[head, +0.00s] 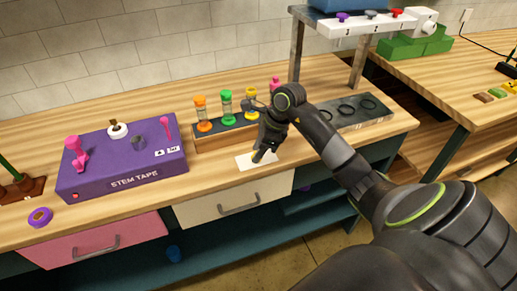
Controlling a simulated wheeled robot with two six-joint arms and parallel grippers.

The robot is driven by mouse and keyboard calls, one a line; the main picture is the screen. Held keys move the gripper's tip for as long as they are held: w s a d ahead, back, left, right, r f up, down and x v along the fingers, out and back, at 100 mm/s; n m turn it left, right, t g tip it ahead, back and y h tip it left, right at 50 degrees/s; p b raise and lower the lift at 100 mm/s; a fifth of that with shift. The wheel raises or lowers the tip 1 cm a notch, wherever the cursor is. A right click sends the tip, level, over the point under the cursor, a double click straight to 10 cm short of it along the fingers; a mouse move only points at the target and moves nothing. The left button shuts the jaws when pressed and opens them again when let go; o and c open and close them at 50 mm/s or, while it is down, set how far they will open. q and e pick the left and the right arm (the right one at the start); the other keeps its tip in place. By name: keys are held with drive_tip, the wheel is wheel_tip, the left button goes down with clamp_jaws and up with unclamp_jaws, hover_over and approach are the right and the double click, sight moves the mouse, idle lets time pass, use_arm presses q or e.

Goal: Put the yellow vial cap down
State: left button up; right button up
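A vial with a yellow top (251,92) stands in the wooden rack (222,137), beside an orange-topped vial (201,102) and a green-topped vial (226,95). I cannot tell whether the yellow top is a separate cap. My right gripper (260,154) is in front of the rack's right end, pointing down close over a small white card or mat (262,167) on the bench. Its fingers are dark and small, so whether they are open or hold anything is unclear. It partly hides the rack and a pink-topped item (275,82). My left gripper is not in view.
A purple stem tape box (120,167) stands to the left, with a purple ring (40,217) near the bench's front edge. A dark tray with round holes (362,111) lies right, under a raised shelf (365,24). Bare wood (222,170) lies before the rack.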

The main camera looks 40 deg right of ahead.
drive_tip(key=shift+r, duration=0.2)
drive_tip(key=shift+d+r, duration=0.15)
drive_tip(key=shift+r, duration=0.05)
drive_tip(key=b+v, duration=0.2)
drive_tip(key=v, duration=0.9)
drive_tip(key=shift+r+b, duration=0.2)
drive_tip(key=shift+b, duration=0.1)
drive_tip(key=shift+s, duration=0.15)
